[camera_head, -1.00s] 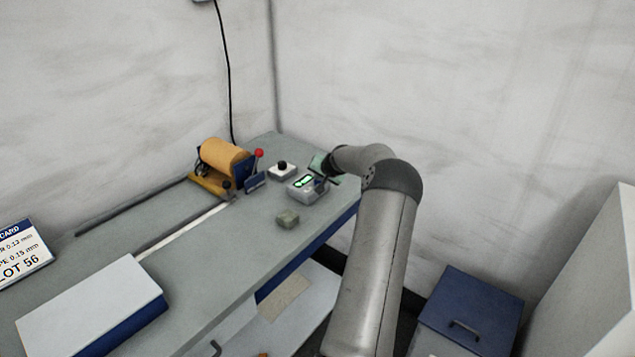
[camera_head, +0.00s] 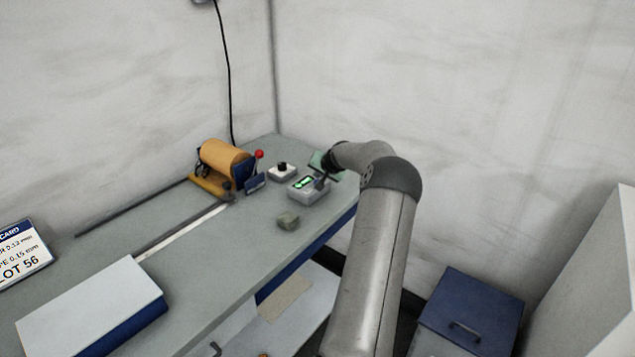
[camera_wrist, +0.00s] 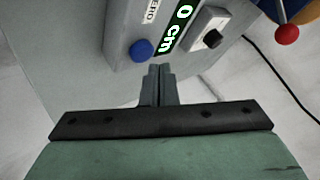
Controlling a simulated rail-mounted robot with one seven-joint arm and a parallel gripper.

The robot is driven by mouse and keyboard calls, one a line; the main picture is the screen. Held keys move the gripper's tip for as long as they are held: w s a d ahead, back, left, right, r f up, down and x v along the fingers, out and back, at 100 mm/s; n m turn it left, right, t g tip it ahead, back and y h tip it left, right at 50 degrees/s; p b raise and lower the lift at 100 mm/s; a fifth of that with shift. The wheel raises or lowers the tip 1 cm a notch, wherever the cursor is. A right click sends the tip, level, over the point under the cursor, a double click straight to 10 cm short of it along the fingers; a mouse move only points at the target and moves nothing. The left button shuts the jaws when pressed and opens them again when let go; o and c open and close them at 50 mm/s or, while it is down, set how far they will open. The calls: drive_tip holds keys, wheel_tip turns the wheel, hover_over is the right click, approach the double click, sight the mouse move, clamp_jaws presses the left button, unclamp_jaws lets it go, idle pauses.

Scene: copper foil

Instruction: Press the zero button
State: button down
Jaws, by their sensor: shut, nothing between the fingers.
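The grey measuring box (camera_head: 310,195) stands near the far right end of the bench, with a lit green display (camera_head: 303,182). In the wrist view the display (camera_wrist: 176,27) shows "0 cm". A round blue button (camera_wrist: 142,50) is on the same box, beside a white label (camera_wrist: 151,10) that seems to read "ZERO". My gripper (camera_wrist: 160,70) is shut and empty. Its tips appear just below and right of the blue button in the wrist view; I cannot tell whether they touch the box. In the head view my gripper (camera_head: 320,183) is at the box's right side.
A white box with a black knob (camera_head: 282,171) stands just behind the measuring box. A copper-coloured roll (camera_head: 222,158) and a red-tipped lever (camera_head: 259,154) are to the left. A small grey-green block (camera_head: 288,221) lies in front. The bench's right edge is close by.

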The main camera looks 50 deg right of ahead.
drive_tip(key=shift+r, duration=0.1)
drive_tip(key=shift+r+p, duration=0.8)
drive_tip(key=shift+r, duration=1.65)
drive_tip(key=w+a+r+n+g+y, duration=0.1)
drive_tip(key=w+a+r+n, duration=0.1)
drive_tip(key=a, duration=0.8)
drive_tip(key=w+a+r+n+g+y, duration=0.1)
drive_tip(key=w+a+n, duration=0.1)
drive_tip(key=a, duration=0.8)
drive_tip(key=w+a+r+n+g+y, duration=0.1)
drive_tip(key=w+a+r+n, duration=0.1)
drive_tip(key=a, duration=0.7)
drive_tip(key=s+a+r+n+g, duration=0.15)
drive_tip(key=s+a, duration=0.25)
drive_tip(key=a, duration=0.5)
drive_tip(key=s+a+n, duration=0.2)
drive_tip(key=s+a, duration=0.3)
drive_tip(key=a, duration=0.3)
drive_tip(key=s+a+n+g, duration=0.1)
drive_tip(key=s+a, duration=0.4)
drive_tip(key=s, duration=0.3)
drive_tip(key=s+a+f+n+g, duration=0.1)
drive_tip(key=s+a+n, duration=0.1)
drive_tip(key=s+a, duration=0.3)
drive_tip(key=s+a+f+n+g, duration=0.1)
drive_tip(key=s+a, duration=0.4)
drive_tip(key=s, duration=0.6)
drive_tip(key=shift+f+y, duration=0.2)
drive_tip(key=shift+y, duration=0.2)
